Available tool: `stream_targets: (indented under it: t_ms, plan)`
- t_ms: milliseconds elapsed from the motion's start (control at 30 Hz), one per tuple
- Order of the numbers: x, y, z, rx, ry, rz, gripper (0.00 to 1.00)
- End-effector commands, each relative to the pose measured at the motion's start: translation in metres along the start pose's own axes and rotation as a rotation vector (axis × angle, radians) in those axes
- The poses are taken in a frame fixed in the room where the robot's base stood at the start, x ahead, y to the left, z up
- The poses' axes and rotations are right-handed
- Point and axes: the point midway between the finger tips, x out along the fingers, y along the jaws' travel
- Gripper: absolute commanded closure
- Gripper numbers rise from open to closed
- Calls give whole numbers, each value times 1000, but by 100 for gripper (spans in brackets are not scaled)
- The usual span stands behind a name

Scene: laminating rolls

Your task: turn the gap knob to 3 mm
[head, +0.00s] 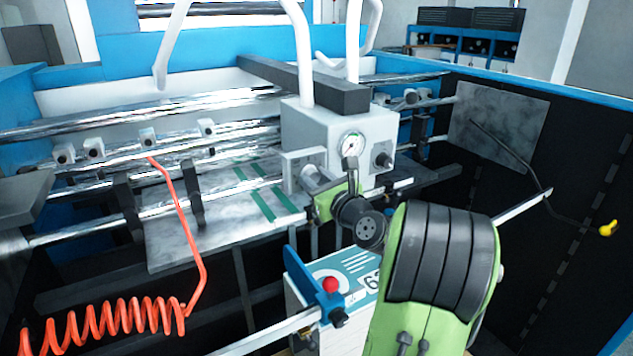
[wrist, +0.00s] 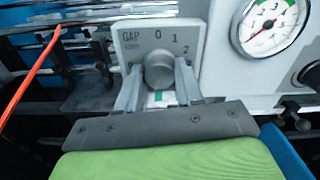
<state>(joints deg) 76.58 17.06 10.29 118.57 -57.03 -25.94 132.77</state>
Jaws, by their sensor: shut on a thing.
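The gap knob (wrist: 158,70) is a round grey knob on a light square plate (wrist: 128,36) marked GAP, with 0, 1 and 2 in an arc from top to right. No 3 is visible; the right finger covers part of the plate's lower right. My gripper (wrist: 157,82) is shut on the knob, one finger at each side. I cannot make out a pointer on the knob, so its setting is unclear. In the head view the plate (head: 294,164) sits on the front of the white box, with my gripper (head: 325,186) at the knob.
A round pressure gauge (head: 352,145) and a dark knob (head: 384,160) are right of the plate on the white box (head: 315,125). An orange coiled hose (head: 105,320) hangs at the left. Metal rollers (head: 100,131) run behind.

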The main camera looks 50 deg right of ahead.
Motion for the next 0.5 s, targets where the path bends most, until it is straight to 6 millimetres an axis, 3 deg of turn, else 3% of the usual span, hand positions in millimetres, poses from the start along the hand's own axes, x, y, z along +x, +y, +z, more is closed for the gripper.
stream_targets:
  t_ms: [500]
  plan:
    - [0, 0, 0, -478, -7, 0, 95]
